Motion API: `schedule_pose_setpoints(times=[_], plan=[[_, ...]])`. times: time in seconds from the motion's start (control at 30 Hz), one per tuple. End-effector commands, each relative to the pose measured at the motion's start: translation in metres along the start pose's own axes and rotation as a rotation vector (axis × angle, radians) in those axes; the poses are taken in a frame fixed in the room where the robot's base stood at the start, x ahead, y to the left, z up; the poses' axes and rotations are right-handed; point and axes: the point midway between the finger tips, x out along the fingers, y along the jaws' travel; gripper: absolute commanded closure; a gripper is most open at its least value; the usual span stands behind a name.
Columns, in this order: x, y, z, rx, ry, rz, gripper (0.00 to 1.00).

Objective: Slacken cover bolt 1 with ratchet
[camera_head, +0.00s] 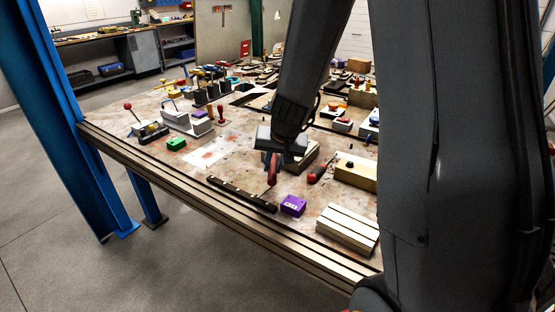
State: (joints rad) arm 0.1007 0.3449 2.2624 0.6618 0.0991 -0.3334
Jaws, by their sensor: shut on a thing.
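My gripper (272,158) hangs from the arm over the near part of the workbench and is shut on a red-handled tool, which looks like the ratchet (272,172). I cannot tell whether the tip touches anything. Cover bolt 1 cannot be made out at this size. A grey block (304,160) stands just behind and right of the gripper, partly hidden by it.
A purple box (293,205), a red-and-black hand tool (318,174) and a ribbed pale block (347,228) lie to the right. A green block (176,144) and several fixtures stand at left. A blue post (75,110) rises at the bench's left end. Bare bench top lies left of the gripper.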

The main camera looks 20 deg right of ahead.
Motion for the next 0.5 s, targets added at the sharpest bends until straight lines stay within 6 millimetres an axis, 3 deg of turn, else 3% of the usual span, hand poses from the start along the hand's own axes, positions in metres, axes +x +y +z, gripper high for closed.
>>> schedule_pose_setpoints(times=[0.5], plan=[[-0.0014,-0.0111,-0.0011,0.051,0.013,0.023,1.00]])
